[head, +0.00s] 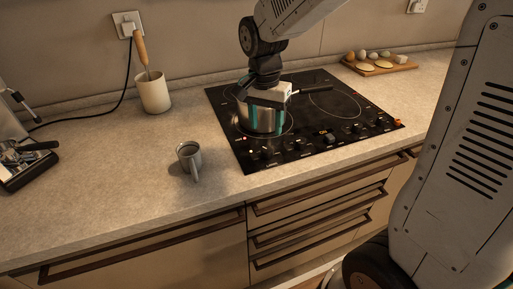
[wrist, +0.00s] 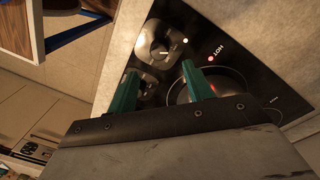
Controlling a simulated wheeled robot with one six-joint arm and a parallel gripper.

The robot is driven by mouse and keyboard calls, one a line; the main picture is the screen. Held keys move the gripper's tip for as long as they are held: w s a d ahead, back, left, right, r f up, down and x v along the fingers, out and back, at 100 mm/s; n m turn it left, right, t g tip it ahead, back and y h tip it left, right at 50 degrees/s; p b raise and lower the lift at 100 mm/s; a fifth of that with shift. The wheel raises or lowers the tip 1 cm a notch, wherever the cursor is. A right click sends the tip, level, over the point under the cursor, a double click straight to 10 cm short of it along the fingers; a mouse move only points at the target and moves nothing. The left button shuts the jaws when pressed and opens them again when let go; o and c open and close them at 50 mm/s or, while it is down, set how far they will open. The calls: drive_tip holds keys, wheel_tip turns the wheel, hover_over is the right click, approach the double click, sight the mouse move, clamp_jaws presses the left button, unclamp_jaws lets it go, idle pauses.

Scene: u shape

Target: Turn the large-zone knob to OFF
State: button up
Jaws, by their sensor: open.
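The black cooktop (head: 225,112) has a row of knobs along its front edge. Their labels are too small to read, so I cannot tell which is the large-zone knob. In the wrist view, a round silver knob (wrist: 158,46) with a light pointer mark lies beyond my fingers; a second knob (wrist: 148,86) lies partly hidden near the left finger.
The pot sits on the left part of the cooktop, close to my gripper. A board with food (head: 380,65) lies at the back right.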

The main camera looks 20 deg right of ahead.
sight(267, 149)
drive_tip(key=f, duration=0.7)
drive_tip(key=shift+s+d+f, duration=0.1)
drive_tip(key=shift+s+f, duration=0.15)
drive_tip(key=shift+f, duration=0.15)
drive_tip(key=c, duration=1)
